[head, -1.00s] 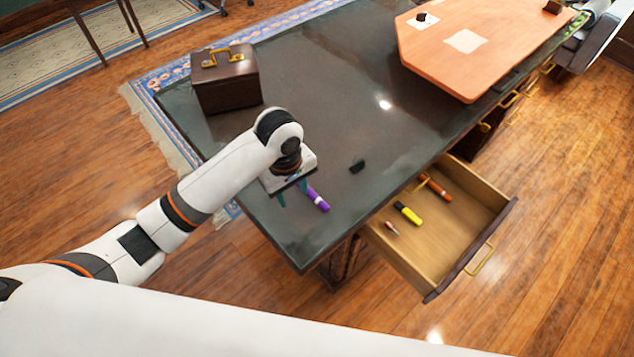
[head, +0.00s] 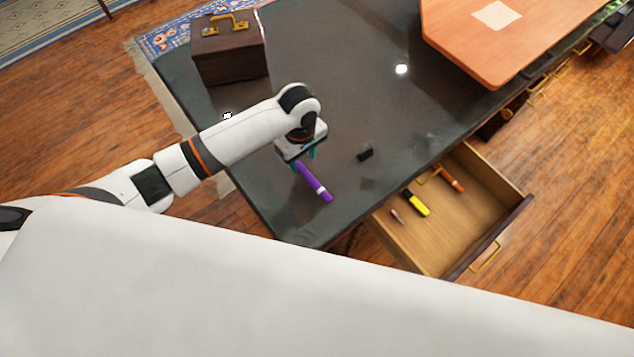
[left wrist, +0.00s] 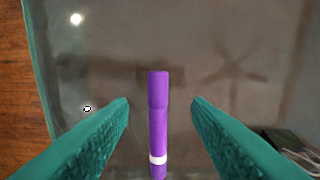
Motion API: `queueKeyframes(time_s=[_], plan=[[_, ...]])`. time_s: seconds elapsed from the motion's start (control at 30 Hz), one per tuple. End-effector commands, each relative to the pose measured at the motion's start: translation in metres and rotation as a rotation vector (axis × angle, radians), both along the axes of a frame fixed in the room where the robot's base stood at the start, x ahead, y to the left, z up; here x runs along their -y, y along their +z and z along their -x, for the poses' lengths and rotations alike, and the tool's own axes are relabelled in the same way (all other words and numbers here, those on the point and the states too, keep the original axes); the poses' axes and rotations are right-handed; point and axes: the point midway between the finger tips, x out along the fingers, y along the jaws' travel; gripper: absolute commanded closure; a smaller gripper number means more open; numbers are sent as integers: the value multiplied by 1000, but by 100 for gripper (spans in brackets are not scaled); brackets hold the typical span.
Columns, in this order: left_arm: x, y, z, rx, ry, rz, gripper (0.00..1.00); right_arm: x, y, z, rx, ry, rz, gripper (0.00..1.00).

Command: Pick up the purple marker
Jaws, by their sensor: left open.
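The purple marker (head: 314,182) with a white band lies on the dark tabletop (head: 345,100) near its front corner. In the left wrist view the marker (left wrist: 158,120) runs upright in the picture between the two teal fingers, with clear gaps on both sides. My left gripper (head: 303,158) is open and empty, pointing down over the marker's upper end in the head view. It also shows in the left wrist view (left wrist: 160,103). The gripper hides part of that end in the head view. My right gripper is not in view.
A small black object (head: 365,153) lies right of the marker. An open drawer (head: 440,245) holds a yellow marker (head: 415,203), an orange marker (head: 452,183) and a small pointed item (head: 397,216). A dark box (head: 230,62) stands at the back left. An orange board (head: 460,45) lies at the back right.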

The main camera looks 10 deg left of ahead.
Motion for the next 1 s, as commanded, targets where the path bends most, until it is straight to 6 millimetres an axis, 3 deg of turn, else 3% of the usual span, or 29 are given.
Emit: queueKeyframes(time_s=[0.1,0.2,0.5,0.57,0.8,1.0], plan=[[-1,-18,3,-4,0,-3,55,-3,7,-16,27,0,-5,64],[-1,-32,2,-3,0,-2,55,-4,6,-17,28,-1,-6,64],[-1,-39,2,0,-1,-1,55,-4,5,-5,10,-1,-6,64],[-1,-39,2,0,-1,-1,62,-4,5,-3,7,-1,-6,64],[-1,-39,2,0,-1,-1,100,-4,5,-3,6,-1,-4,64],[-1,-39,2,0,-1,-1,100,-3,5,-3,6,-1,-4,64]])
